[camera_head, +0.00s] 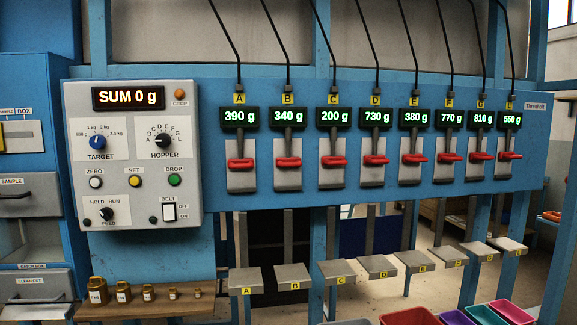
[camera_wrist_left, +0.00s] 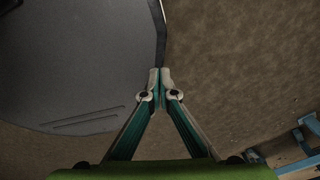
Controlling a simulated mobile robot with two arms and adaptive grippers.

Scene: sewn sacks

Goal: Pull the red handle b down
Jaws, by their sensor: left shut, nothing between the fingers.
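The red handle b (camera_head: 288,162) sits on a grey plate under the yellow label B and the display reading 340 g. It sticks out level, in line with the other red handles, such as handle A (camera_head: 240,163) to its left and handle C (camera_head: 333,160) to its right. Neither gripper shows in the head view. In the left wrist view my left gripper (camera_wrist_left: 160,72) is shut with its fingertips together and nothing between them, over brown floor. No handle shows in that view. My right gripper is in neither view.
A grey control box (camera_head: 131,155) reading SUM 0 g stands left of the handles. Brass weights (camera_head: 123,291) stand on a wooden shelf below it. Grey lettered platforms (camera_head: 293,276) stick out beneath the handles. Coloured bins (camera_head: 410,316) stand at the lower right.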

